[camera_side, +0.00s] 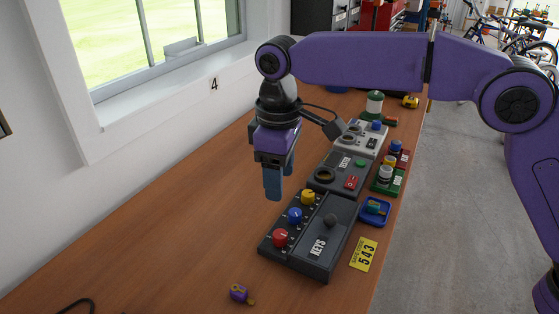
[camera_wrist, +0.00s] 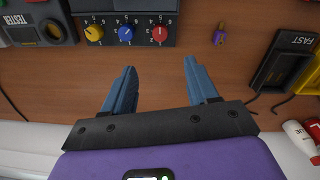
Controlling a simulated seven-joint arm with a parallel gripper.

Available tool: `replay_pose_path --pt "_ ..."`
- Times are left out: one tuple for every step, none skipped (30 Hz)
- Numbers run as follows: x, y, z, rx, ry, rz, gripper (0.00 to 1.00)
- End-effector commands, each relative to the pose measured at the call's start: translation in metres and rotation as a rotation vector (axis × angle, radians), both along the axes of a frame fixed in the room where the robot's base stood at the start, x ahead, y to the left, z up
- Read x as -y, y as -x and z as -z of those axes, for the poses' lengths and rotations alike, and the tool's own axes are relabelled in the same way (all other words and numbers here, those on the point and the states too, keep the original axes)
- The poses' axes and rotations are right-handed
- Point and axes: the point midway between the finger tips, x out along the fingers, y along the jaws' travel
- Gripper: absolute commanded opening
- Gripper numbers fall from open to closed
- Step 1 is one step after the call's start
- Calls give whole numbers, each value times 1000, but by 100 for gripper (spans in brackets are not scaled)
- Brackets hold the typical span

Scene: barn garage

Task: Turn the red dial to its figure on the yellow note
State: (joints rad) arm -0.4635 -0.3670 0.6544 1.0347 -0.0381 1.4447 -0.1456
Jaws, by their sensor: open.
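The red dial (camera_side: 280,238) sits at the near end of a row on the dark KEYS box (camera_side: 330,222), beside a blue dial (camera_side: 295,215) and a yellow dial (camera_side: 308,197). In the wrist view the red dial (camera_wrist: 160,33) is at the right of the row, with small figures around it; its pointer setting is too small to read surely. The yellow note (camera_side: 363,254) lies right of the box and shows 543; its small heading is hard to read. My gripper (camera_side: 280,185) is open and empty, above the table left of the box, apart from the dials (camera_wrist: 159,66).
A TESTER unit (camera_side: 340,172) and other boxes stand behind the KEYS box. A blue tray (camera_side: 375,211) is to its right. A small purple and yellow item (camera_side: 239,292) lies nearby. A FAST-labelled device (camera_wrist: 285,58) shows at right. The table's left side is mostly clear.

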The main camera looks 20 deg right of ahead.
Motion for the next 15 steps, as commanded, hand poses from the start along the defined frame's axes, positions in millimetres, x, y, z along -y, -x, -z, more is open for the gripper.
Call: replay_pose_path --pt "-1 0 -7 1 -2 0 58" --pt "-1 0 -10 2 -2 0 58" --pt "-1 0 -14 1 -1 0 58" --pt "-1 0 -17 1 -2 0 58" --pt "-1 0 -19 1 -2 0 58" --pt "-1 1 -21 0 0 0 58" --pt "-1 1 -22 0 0 0 58" --pt "-1 1 -23 0 0 0 58" --pt "-1 1 -24 1 -1 0 58" --pt "-1 1 -25 1 -1 0 58" --pt "-1 1 -25 1 -1 0 58" --pt "-1 1 -25 0 0 0 58" --pt "-1 1 -25 0 0 0 58" --pt "-1 1 -25 0 0 0 58" --pt "-1 1 -25 0 0 0 58"
